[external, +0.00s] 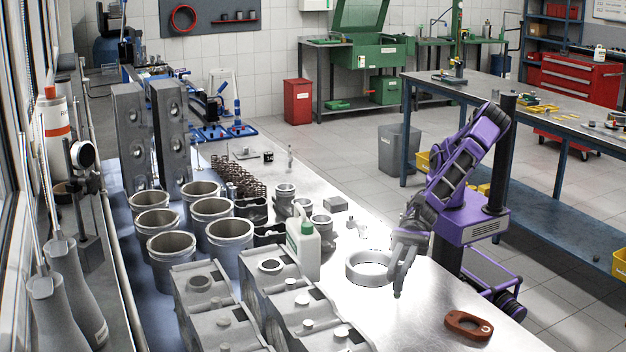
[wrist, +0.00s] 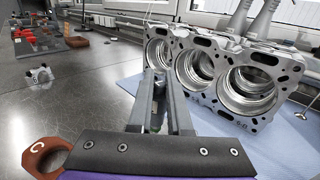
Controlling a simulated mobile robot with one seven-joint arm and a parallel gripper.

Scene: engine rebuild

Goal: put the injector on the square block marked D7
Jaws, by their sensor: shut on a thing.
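My gripper (external: 402,275) points down over the bright metal bench, right of a large grey ring. In the wrist view my gripper (wrist: 158,76) is shut on a slim dark and grey piece, apparently the injector (wrist: 158,98), with a bit of green at its lower end. Much of it is hidden between the fingers. I cannot make out the injector in the external view. A small grey block (external: 335,204) lies farther back on the bench, but no D7 mark can be read on it or anywhere else.
The ring (external: 369,267) lies beside my gripper. A red-brown part (external: 468,325) lies at the bench's front right; it shows a letter C in the wrist view (wrist: 45,153). Engine blocks (wrist: 225,75) and a white jug (external: 303,250) stand close by.

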